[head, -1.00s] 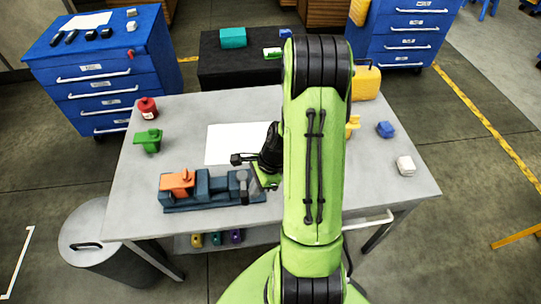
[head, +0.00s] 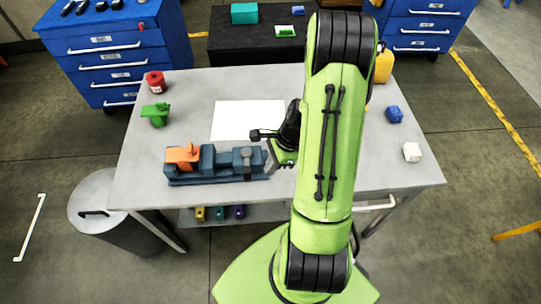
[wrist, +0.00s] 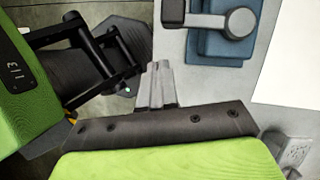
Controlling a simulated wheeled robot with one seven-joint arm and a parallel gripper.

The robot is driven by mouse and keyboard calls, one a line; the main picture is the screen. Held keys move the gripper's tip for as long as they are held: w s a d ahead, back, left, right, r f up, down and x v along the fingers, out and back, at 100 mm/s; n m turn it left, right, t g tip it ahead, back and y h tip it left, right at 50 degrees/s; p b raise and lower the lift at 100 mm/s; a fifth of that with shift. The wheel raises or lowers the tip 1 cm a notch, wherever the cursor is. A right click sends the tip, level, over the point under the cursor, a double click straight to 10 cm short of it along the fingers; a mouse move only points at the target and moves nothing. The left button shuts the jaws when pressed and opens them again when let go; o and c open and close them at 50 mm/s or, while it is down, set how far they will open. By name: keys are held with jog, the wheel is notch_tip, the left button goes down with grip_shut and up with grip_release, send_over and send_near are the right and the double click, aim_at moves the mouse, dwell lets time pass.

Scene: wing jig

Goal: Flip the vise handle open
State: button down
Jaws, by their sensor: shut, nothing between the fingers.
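The blue vise (head: 217,168) lies on the table's front left part, with an orange block (head: 183,155) on its left end. Its dark grey handle (head: 247,160) is at the vise's right end. In the wrist view the handle (wrist: 237,22) shows at the top, with a round knob over the blue body and a bar reaching left. My gripper (head: 270,160) is just right of the handle, apparently apart from it. In the wrist view its grey fingers (wrist: 158,85) are together and empty, below and left of the knob.
A white sheet (head: 245,120) lies behind the vise. A green part (head: 156,114) and a red can (head: 155,81) stand at the back left. A blue block (head: 394,115) and a white block (head: 412,152) sit on the right. A bin (head: 105,205) stands beside the table.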

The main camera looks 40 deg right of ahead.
jog(key=p+v, duration=0.1)
jog(key=v, duration=0.9)
jog(key=shift+s, duration=0.3)
jog(key=shift+a+r, duration=0.1)
jog(key=shift+r, duration=0.05)
jog(key=a+r+n+h, duration=0.3)
jog(key=a+r+n, duration=0.6)
jog(key=r+n, duration=0.2)
jog(key=s+a+r+n+t+h, duration=0.1)
jog(key=s+a+r+n+t, duration=0.3)
jog(key=n, duration=0.7)
jog(key=s+a+r, duration=0.2)
jog(key=s, duration=0.2)
jog(key=shift+s+r, duration=0.25)
jog(key=shift+s, duration=0.15)
